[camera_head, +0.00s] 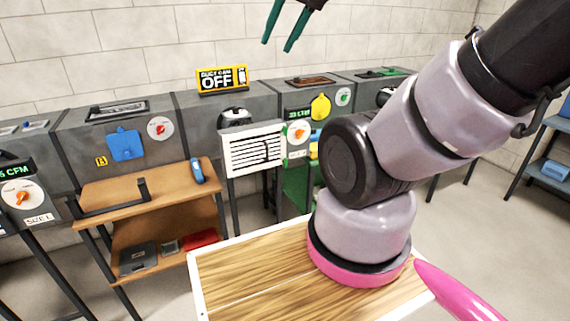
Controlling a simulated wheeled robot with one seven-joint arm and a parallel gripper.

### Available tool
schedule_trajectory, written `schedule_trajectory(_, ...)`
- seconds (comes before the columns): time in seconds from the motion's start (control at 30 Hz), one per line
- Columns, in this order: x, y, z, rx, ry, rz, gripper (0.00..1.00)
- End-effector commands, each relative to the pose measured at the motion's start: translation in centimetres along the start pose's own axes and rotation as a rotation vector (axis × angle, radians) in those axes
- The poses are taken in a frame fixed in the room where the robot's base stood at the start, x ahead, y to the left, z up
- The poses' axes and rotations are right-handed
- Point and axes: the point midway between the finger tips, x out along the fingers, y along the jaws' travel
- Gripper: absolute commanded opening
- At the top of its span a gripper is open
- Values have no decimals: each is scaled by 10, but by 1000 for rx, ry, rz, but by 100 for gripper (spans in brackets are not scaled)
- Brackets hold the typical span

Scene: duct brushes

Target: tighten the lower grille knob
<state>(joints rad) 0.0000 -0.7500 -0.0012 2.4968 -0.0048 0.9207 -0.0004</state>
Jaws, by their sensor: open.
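A white louvred grille (252,149) stands at the front of the grey duct, in the middle of the view. A dark curved mark shows on its right half. I cannot make out a separate lower knob on the grille; it is too small or hidden. A black rounded part (233,117) shows just above the grille. My gripper (277,46) has two green fingers spread apart, with nothing between them. It is at the top of the view, above the duct in the picture and well apart from the grille.
A dial with an orange knob (298,133) and a yellow part (320,106) are right of the grille. A wooden shelf cart (150,190) stands at left. My arm hides part of the right side.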

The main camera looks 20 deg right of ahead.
Motion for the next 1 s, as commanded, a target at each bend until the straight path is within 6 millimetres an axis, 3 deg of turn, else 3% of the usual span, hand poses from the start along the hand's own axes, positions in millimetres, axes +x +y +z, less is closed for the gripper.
schedule_trajectory(0.47,6,-1,0,14,-31,1,44)
schedule_trajectory(0.77,69,-19,11,231,-410,-48,44)
schedule_trajectory(1.0,125,-41,5,490,-722,-185,44)
